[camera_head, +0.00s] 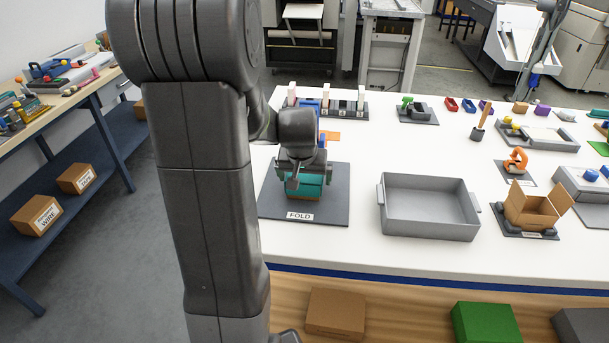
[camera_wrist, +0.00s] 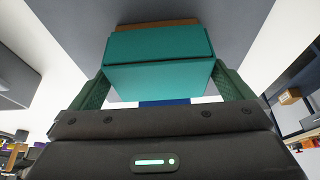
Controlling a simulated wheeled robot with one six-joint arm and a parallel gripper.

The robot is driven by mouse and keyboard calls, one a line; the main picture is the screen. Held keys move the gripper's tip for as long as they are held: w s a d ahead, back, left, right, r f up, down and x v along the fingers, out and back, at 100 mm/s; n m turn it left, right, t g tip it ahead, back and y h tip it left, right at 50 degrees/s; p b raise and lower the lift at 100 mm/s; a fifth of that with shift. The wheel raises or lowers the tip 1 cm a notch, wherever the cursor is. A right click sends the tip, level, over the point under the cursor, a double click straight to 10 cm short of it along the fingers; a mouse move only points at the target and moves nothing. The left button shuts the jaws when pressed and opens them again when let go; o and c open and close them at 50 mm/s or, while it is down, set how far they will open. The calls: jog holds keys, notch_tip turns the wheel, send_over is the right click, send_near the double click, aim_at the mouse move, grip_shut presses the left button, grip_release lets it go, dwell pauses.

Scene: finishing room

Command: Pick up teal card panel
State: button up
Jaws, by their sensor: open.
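The teal card panel (camera_head: 310,190) is on the dark grey mat (camera_head: 336,208) labelled FOLD, partly hidden by my gripper in the head view. In the wrist view the teal panel (camera_wrist: 160,45) shows two faces meeting at a crease, with a brown edge along its far side. My gripper (camera_head: 302,181) is over the panel. In the wrist view my open gripper (camera_wrist: 160,68) has one green finger at each side of the panel. The fingers are very close to its sides; I cannot tell whether they touch it.
An empty grey tray (camera_head: 428,205) stands to the right of the mat. Beyond it is an open cardboard box (camera_head: 538,206). A rack with white blocks (camera_head: 345,107) is behind the mat. White table surface (camera_head: 365,160) is free between the mat and the tray.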

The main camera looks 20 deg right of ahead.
jog(key=c, duration=0.8)
jog(key=shift+o, duration=0.2)
jog(key=shift+r, duration=0.15)
